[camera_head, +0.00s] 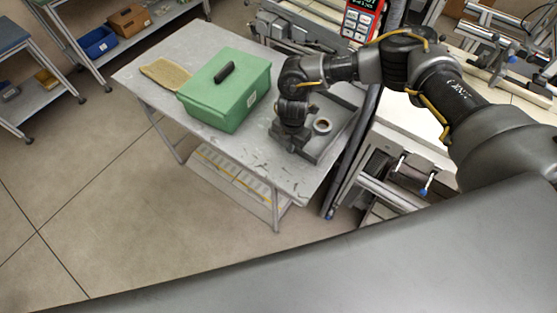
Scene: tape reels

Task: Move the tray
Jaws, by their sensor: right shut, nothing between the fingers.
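A grey tray (335,137) lies on the right part of a small metal table (245,160). A tape reel (322,125), light with a dark centre, sits in the tray. My right gripper (291,146) points down over the tray's left side, beside the reel and apart from it. The gripper is shut with nothing in it. The wrist hides part of the tray, and I cannot tell whether the fingers touch it. My left gripper is not in view.
A green box (226,95) with a black handle stands left of the tray. A tan cloth-like piece (165,73) lies at the table's left end. A machine frame (352,170) borders the table on the right. The floor at lower left is clear.

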